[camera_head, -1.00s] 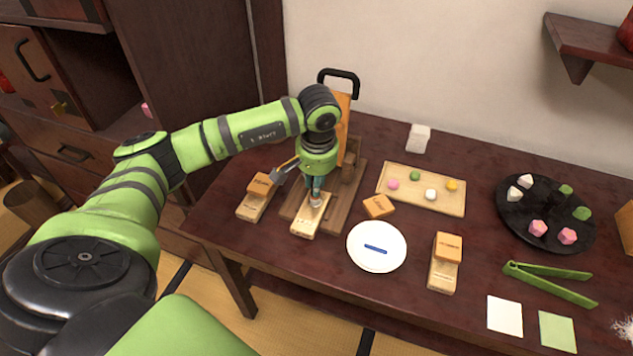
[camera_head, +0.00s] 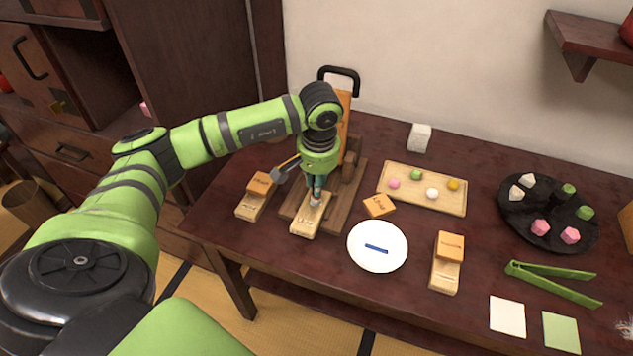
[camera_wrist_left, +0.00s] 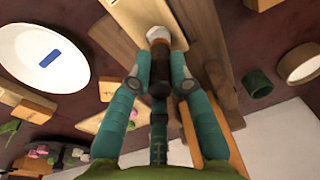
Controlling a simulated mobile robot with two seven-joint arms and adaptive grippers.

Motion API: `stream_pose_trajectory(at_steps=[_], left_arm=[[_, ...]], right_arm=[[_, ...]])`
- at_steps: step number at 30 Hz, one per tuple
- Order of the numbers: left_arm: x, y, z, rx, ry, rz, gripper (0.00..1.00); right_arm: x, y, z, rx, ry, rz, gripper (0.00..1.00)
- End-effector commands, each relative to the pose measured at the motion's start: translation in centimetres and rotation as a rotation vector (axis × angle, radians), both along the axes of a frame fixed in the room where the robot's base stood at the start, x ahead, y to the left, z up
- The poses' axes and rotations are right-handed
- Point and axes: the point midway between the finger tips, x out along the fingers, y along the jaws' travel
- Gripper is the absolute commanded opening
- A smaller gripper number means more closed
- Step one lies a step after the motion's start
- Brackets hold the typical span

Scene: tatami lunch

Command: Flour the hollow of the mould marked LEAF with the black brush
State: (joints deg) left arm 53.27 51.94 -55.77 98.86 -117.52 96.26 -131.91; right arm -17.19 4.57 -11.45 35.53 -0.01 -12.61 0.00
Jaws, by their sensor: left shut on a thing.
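My left gripper (camera_head: 316,192) points down over the pale wooden mould (camera_head: 305,226) in front of the wooden stand. It is shut on the dark-handled brush (camera_wrist_left: 158,82). The brush's white bristle tip (camera_wrist_left: 157,34) is over the mould's surface, apparently at or very near it. The gripper also shows in the left wrist view (camera_wrist_left: 160,75). The mould's hollow is mostly hidden by the gripper and brush, and its marking is too small to read surely. An orange block (camera_head: 379,206) with dark lettering, perhaps LEAF, lies loose right of this mould. My right gripper is not in view.
Two other moulds, left (camera_head: 251,207) and right (camera_head: 444,277), each carry an orange block. A white plate (camera_head: 365,262) with a blue strip, a sweets tray (camera_head: 452,204), a black round dish (camera_head: 525,235) and green tongs (camera_head: 550,282) stand rightward. A wooden stand (camera_head: 341,212) is behind the gripper.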

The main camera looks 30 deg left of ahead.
Motion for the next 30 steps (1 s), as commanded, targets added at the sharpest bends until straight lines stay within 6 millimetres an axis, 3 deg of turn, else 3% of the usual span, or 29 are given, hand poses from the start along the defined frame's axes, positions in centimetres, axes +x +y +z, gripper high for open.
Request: stream_pose_trajectory(at_steps=[11, 30], left_arm=[[0.0, 0.0, 0.3, 0.0, 0.0, 0.0, 0.0], [0.1, 0.0, 5.4, 0.001, -0.001, 0.0, 0.0]], right_arm=[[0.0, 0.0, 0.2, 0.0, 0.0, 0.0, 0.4], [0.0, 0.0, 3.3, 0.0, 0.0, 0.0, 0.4]])
